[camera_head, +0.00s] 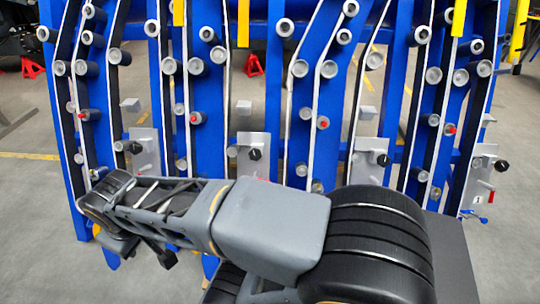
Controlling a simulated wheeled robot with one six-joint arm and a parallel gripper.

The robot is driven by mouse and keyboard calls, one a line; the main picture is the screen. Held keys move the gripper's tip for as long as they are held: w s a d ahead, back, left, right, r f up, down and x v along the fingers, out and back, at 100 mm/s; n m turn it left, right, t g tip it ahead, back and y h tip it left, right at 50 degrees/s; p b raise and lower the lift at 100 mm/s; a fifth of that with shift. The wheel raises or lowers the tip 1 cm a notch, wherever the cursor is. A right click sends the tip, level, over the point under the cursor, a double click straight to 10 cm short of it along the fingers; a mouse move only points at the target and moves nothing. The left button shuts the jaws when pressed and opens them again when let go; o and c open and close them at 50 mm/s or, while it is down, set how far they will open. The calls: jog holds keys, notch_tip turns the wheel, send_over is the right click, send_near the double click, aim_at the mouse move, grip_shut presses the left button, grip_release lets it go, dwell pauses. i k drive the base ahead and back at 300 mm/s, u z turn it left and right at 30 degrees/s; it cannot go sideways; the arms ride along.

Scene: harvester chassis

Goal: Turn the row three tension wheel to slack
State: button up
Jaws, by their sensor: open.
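Several black tension wheels stick out from grey plates along the blue chassis: one at far left (135,147), one left of centre (255,154), one right of centre (383,160) and one at far right (501,166). I cannot read which is row three, nor whether any wheel is set to slack. My arm lies across the foreground below the plates. My gripper (145,254) seems to be the small dark part at the arm's left end, low in front of the chassis. It looks open and empty, apart from every wheel.
Blue uprights carry belts and several grey rollers (300,68), some with red centres. A small blue valve-like part (474,216) is low at the right. Red stands (32,67) are behind at left. Open grey floor (35,220) lies at the left.

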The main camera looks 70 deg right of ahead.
aim_at(255, 154)
jog(key=z, duration=2.1)
